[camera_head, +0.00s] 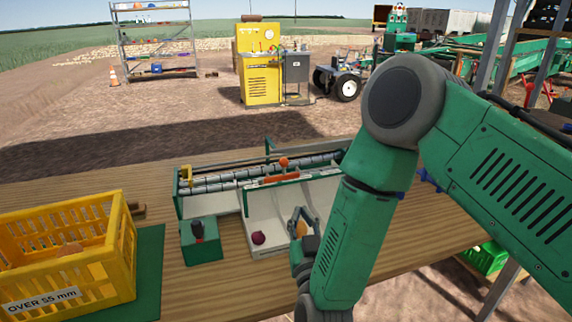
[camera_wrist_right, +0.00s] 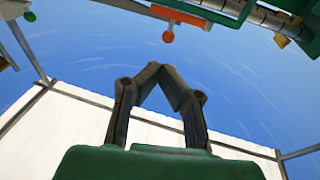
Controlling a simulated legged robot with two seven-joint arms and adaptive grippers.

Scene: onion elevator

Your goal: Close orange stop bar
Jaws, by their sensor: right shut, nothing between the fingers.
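The orange stop bar (camera_head: 281,179) lies along the near side of the roller conveyor (camera_head: 215,183), with a round orange knob (camera_head: 283,161) above it. In the right wrist view the orange bar (camera_wrist_right: 166,13) and its knob (camera_wrist_right: 168,37) show at the top, beyond my fingertips and apart from them. My right gripper (camera_head: 301,213) is over the pale tray in front of the conveyor. Its fingertips (camera_wrist_right: 172,70) meet in the wrist view with nothing between them. My right arm hides the right end of the conveyor. My left gripper is not in view.
A dark red onion (camera_head: 258,238) lies in the pale tray (camera_head: 254,218). A green box with a black-and-red lever (camera_head: 201,240) stands left of the tray. A yellow crate (camera_head: 122,262) labelled "OVER 55 mm" stands at the left.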

